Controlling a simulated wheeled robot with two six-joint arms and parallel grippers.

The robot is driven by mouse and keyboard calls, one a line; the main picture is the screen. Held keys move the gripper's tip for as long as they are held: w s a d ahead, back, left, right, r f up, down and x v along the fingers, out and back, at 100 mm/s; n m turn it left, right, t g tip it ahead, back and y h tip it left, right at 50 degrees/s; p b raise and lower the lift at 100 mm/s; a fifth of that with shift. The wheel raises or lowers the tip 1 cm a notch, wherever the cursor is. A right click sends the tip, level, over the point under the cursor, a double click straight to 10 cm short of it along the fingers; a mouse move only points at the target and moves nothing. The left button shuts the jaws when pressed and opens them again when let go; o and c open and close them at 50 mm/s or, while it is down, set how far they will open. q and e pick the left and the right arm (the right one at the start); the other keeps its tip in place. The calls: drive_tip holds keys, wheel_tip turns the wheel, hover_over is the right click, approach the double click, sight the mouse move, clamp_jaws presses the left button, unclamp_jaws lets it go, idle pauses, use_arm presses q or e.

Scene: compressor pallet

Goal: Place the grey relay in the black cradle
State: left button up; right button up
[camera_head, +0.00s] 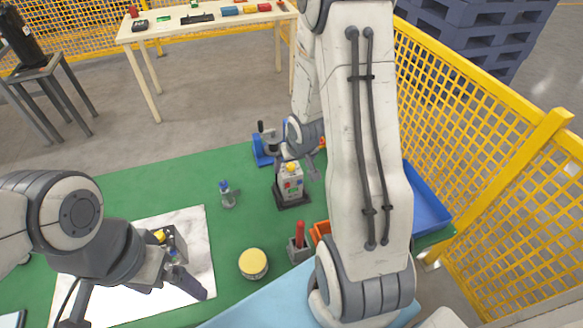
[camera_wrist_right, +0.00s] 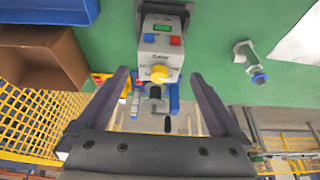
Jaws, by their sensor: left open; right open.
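The grey relay (camera_head: 291,183), a light grey box with a yellow knob on top and small coloured faces, stands upright on the black cradle (camera_head: 293,204) on the green mat. In the right wrist view the relay (camera_wrist_right: 161,50) shows a green display, blue and red buttons and the yellow knob, with the dark cradle (camera_wrist_right: 166,8) behind it. The relay looks seated in it, but its lower edge is partly hidden. My right gripper (camera_wrist_right: 158,82) is open, its fingers apart on either side of the knob's end, not touching the relay. My left gripper (camera_head: 135,290) is open over the white sheet.
A blue-capped metal fitting (camera_head: 228,194), a yellow-lidded round tin (camera_head: 253,263) and a red-handled tool in a grey block (camera_head: 299,243) stand nearby. A blue bin (camera_head: 428,205) lies right, beside a yellow mesh fence (camera_head: 470,110).

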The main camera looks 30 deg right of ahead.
sight(292, 173)
drive_tip(key=p+v, duration=0.1)
drive_tip(key=v, duration=0.3)
drive_tip(key=shift+s+r+p, duration=0.15)
drive_tip(key=shift+r+p, duration=0.2)
drive_tip(key=shift+p, duration=0.05)
drive_tip(key=shift+f, duration=0.1)
drive_tip(key=b+x, duration=0.3)
drive_tip(key=x, duration=0.2)
drive_tip(key=shift+s, duration=0.1)
drive_tip(key=x, duration=0.6)
drive_tip(key=shift+f+b, duration=0.25)
drive_tip(key=shift+b, duration=0.1)
drive_tip(key=shift+s+a+r, duration=0.2)
drive_tip(key=shift+s+r, duration=0.4)
drive_tip(key=shift+r, duration=0.15)
drive_tip(key=shift+s+a+r+b, duration=0.15)
drive_tip(key=shift+s+r+b, duration=0.1)
drive_tip(key=shift+s, duration=0.2)
drive_tip(key=shift+s+a+r+b, duration=0.1)
drive_tip(key=shift+s+r, duration=0.15)
drive_tip(key=shift+s, duration=0.2)
